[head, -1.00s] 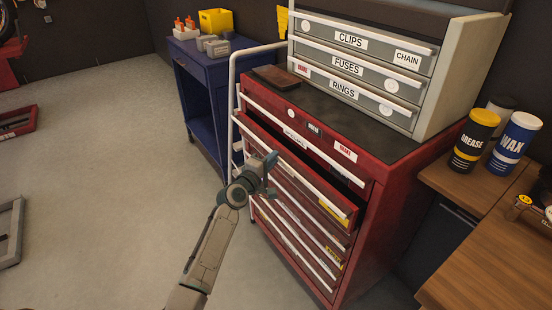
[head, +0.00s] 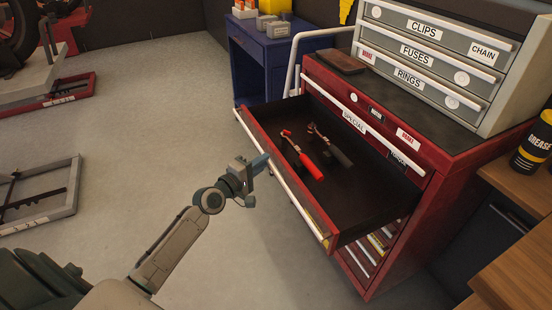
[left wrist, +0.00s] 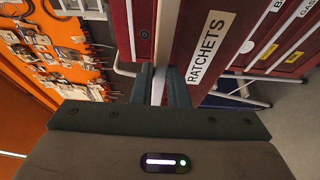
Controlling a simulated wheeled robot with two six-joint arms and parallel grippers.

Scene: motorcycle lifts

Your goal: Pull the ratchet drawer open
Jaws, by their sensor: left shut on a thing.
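The ratchet drawer (head: 362,205) of the red tool cabinet stands far out, its dark inside showing. A red-handled tool (head: 308,162) and a black-handled tool (head: 333,150) lie in it. My left gripper (head: 260,178) is at the drawer's white bar handle (head: 296,203), at the front. In the left wrist view the fingers (left wrist: 160,84) are shut on the white handle (left wrist: 167,35), beside a drawer front labelled RATCHETS (left wrist: 211,48). The exact contact is partly hidden by the fingers. My right gripper is not in view.
The shut SPECIAL drawer (head: 354,122) is just above. A grey drawer chest (head: 425,75) stands on the red cabinet (head: 420,230). A blue cart (head: 262,62) is behind, a wooden bench (head: 525,200) at right. The floor (head: 150,130) left of the drawer is clear.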

